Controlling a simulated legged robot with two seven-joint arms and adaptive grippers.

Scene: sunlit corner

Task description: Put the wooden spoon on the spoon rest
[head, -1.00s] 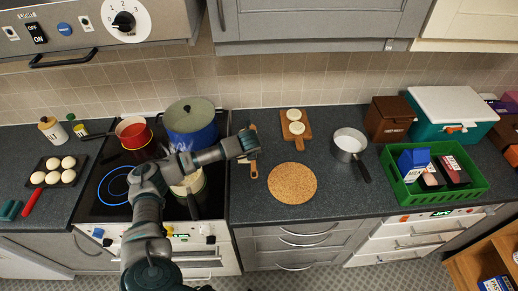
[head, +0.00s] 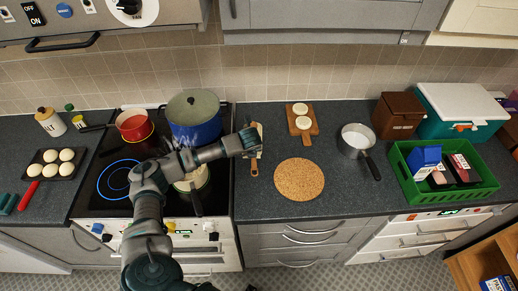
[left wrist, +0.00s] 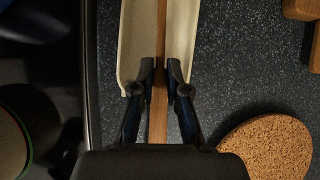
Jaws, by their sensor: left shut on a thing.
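The wooden spoon (left wrist: 158,122) shows as a long thin brown handle in the left wrist view; its lower end (head: 254,169) sticks out below my gripper in the head view. My left gripper (left wrist: 160,82) is shut on the handle; it also shows in the head view (head: 251,142). The cream spoon rest (left wrist: 133,45) lies on the dark counter right of the stove, lengthwise beneath the spoon. The handle runs along its middle. I cannot tell whether the spoon touches it. The spoon's head is not clearly seen. My right gripper is not in view.
A blue pot (head: 194,123), a red pan (head: 135,126) and a pan under my arm stand on the stove. A round cork mat (head: 299,180) lies right of the spoon, with a small wooden board (head: 301,121) behind. A saucepan (head: 354,140) and green crate (head: 460,195) stand farther right.

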